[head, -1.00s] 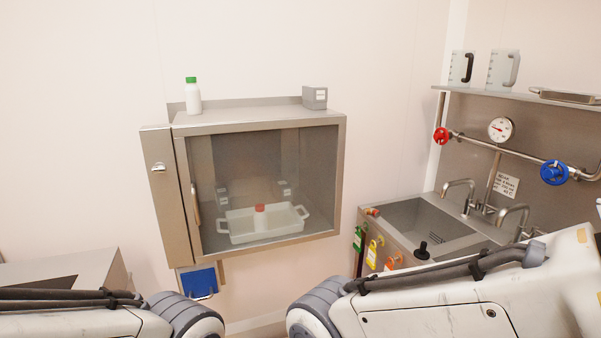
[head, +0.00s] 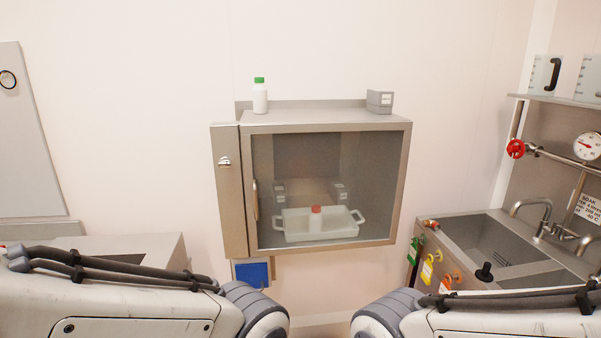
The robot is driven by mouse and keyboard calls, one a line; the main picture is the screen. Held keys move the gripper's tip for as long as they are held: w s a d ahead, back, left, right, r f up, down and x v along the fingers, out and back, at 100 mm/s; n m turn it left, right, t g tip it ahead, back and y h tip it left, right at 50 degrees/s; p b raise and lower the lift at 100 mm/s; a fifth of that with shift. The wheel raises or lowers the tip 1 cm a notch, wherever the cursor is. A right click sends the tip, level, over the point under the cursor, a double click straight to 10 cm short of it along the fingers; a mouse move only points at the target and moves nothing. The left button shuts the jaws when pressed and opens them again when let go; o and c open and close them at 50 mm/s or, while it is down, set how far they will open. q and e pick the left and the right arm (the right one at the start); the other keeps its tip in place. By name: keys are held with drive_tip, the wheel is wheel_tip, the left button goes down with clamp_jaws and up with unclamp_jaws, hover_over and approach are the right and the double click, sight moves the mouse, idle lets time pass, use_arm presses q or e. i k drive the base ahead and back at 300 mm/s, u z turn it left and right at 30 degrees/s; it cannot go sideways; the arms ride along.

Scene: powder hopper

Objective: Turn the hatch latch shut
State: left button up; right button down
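A steel hatch (head: 400,185) with a clear glass door is set on the wall in the middle of the head view. The door looks closed. A silver latch (head: 224,161) sits on the panel left of the door; I cannot tell from here how far it is turned. A vertical handle (head: 255,200) runs along the door's left edge. Behind the glass stands a white tray (head: 290,233) with a red-capped bottle (head: 316,217). Both my arms show at the bottom, below the hatch. Neither gripper is in view.
A green-capped bottle (head: 260,98) and a grey box (head: 379,101) stand on top of the hatch. A blue item (head: 252,274) hangs below it. A sink (head: 485,245) with taps and coloured tags is at the right. A steel bench (head: 150,248) is at the left.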

sight(224, 163)
drive_tip(key=k, duration=0.6)
drive_tip(key=u, duration=0.6)
drive_tip(key=i, duration=1.4)
drive_tip(key=z, duration=0.2)
